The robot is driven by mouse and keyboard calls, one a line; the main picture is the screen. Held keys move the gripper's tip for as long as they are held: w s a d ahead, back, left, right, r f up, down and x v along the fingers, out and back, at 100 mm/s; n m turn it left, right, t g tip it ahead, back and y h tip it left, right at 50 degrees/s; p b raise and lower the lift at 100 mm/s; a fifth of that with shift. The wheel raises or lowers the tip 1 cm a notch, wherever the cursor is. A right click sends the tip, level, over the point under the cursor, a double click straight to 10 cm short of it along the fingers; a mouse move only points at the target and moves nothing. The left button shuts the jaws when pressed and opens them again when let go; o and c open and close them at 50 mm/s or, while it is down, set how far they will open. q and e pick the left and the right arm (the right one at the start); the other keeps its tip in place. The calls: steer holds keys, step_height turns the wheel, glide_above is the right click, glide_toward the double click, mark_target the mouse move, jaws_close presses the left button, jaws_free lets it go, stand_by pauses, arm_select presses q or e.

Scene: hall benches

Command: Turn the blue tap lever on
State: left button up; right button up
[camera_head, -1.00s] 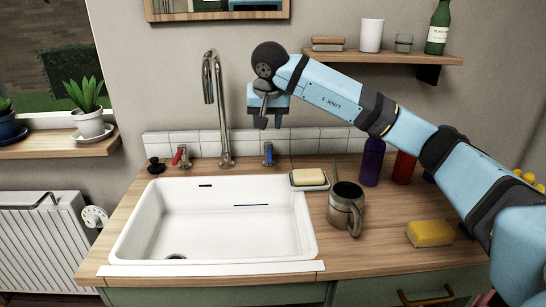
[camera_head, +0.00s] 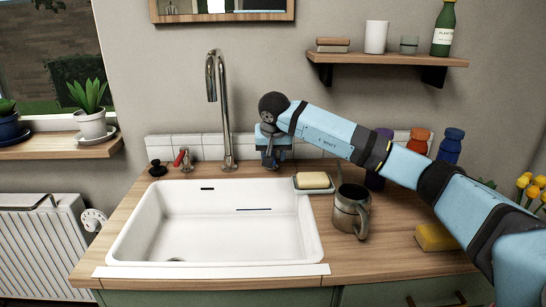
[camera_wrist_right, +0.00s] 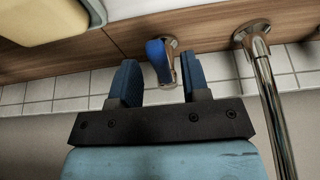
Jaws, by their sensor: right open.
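The blue tap lever (camera_wrist_right: 160,60) shows in the right wrist view on a metal base at the counter's back, by the white tiles. My right gripper (camera_wrist_right: 159,64) is open, with one finger on each side of the lever. I see no clear contact between the fingers and the lever. In the head view my right gripper (camera_head: 270,157) points down behind the sink, right of the spout, and mostly hides the lever. My left gripper is not in view.
The metal spout (camera_head: 224,120) and red tap lever (camera_head: 180,158) stand left of my gripper. A soap dish (camera_head: 313,184) with soap and a metal jug (camera_head: 349,209) are close on the right. The white sink (camera_head: 135,225) is empty. A wall shelf (camera_head: 390,60) is above.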

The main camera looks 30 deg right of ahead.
jaws_close()
